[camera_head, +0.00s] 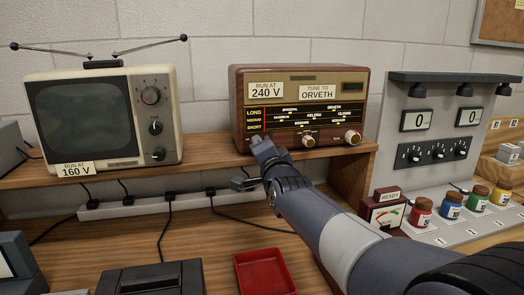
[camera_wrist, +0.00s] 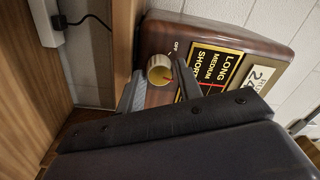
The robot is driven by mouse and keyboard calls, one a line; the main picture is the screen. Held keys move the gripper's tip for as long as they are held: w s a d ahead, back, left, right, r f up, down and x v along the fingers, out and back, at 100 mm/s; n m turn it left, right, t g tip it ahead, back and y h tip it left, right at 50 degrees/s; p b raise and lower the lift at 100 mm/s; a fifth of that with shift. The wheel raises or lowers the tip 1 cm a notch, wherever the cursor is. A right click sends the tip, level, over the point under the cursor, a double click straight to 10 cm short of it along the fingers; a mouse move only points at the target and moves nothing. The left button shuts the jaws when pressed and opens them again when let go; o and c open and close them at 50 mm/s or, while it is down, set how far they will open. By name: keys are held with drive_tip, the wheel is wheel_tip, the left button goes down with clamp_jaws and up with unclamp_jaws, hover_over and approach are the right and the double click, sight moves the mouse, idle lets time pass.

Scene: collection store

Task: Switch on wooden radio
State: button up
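The wooden radio (camera_head: 237,110) stands on the wooden shelf, with labels "RUN AT 240 V" and "TUNE TO ORVETH" and a lit dial. Two cream knobs show at its lower right, a middle one (camera_head: 308,141) and a right one (camera_head: 352,137). My gripper (camera_head: 252,166) is at the radio's lower left front corner, its fingers apart. In the wrist view the radio (camera_wrist: 230,38) is turned on its side. A yellowish knob (camera_wrist: 159,69) beside an "OFF" mark shows between the fingers of my gripper (camera_wrist: 157,77). I cannot tell whether they touch it. The head view hides this knob.
A television (camera_head: 100,115) labelled "RUN AT 160 V" stands left. A power strip (camera_head: 150,205) with plugs runs below the shelf. A red tray (camera_head: 264,272) lies on the lower bench. A grey panel with two "0" displays (camera_head: 416,120) and several coloured jars stand right.

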drive_tip(key=shift+o, duration=1.3)
drive_tip(key=b+v, duration=0.1)
drive_tip(key=v, duration=0.9)
drive_tip(key=shift+s, duration=0.4)
drive_tip(key=shift+w, duration=0.1)
drive_tip(key=p+x, duration=0.1)
drive_tip(key=x, duration=0.9)
drive_tip(key=shift+w, duration=0.3)
drive_tip(key=shift+s, duration=0.1)
